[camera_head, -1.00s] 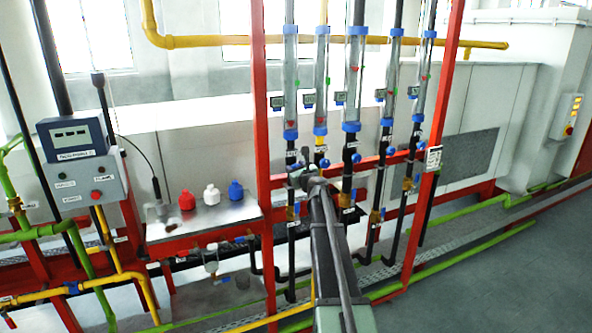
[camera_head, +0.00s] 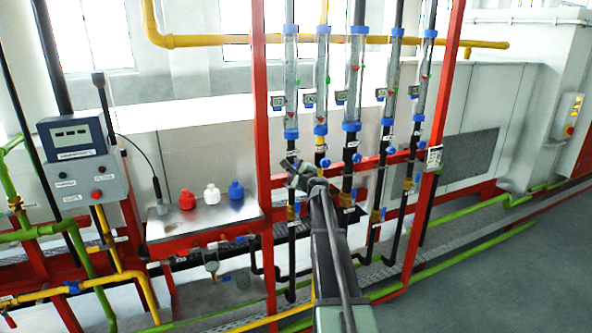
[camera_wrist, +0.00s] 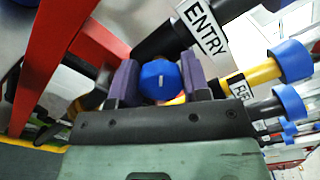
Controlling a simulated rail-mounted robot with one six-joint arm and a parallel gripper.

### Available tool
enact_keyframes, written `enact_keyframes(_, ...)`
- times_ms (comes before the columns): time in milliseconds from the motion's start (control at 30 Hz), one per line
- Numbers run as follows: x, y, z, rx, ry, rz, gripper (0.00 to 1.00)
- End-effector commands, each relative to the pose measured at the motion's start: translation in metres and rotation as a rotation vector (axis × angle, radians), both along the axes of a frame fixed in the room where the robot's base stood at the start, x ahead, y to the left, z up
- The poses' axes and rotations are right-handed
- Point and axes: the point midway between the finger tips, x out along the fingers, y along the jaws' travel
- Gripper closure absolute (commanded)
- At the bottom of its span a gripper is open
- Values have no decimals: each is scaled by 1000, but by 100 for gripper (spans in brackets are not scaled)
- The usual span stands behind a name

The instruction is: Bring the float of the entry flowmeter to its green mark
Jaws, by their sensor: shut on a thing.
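The entry flowmeter (camera_head: 291,95) is the leftmost clear tube, beside the red post; its float and green mark are too small to read surely. In the wrist view the label ENTRY (camera_wrist: 202,27) is on its black pipe. The blue knob (camera_wrist: 159,80) sits between the two purple fingers of my gripper (camera_wrist: 158,82), which is shut on it. In the head view my gripper (camera_head: 296,171) is below the entry tube, and hides the knob.
Several similar flowmeters (camera_head: 354,80) stand to the right, one with a yellow pipe (camera_wrist: 262,76) close to my gripper. A red post (camera_head: 261,130) is close at the left. A shelf with red, white and blue caps (camera_head: 211,195) is farther left.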

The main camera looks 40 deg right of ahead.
Motion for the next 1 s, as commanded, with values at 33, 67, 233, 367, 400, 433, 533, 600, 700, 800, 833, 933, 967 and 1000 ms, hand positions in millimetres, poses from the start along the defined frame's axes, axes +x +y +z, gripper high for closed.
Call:
enact_keyframes(33,0,0,-1,-39,8,0,81)
enact_keyframes(67,-1,1,-1,-68,14,0,81)
enact_keyframes(233,0,1,-1,-225,47,0,81)
enact_keyframes(367,-1,1,-2,-346,73,0,81)
enact_keyframes(400,-1,1,-2,-384,81,0,81)
enact_keyframes(433,0,1,-2,-411,86,0,81)
enact_keyframes(533,-1,1,-2,-504,106,0,81)
enact_keyframes(600,-1,1,-2,-569,120,0,81)
enact_keyframes(700,-1,1,-3,-662,140,0,81)
enact_keyframes(800,-1,1,-3,-755,159,0,81)
enact_keyframes(833,-1,1,-3,-784,165,0,81)
enact_keyframes(933,-1,1,-4,-877,185,0,81)
enact_keyframes(967,-1,1,-4,-904,191,0,81)
enact_keyframes(1000,-1,1,-4,-941,198,0,81)
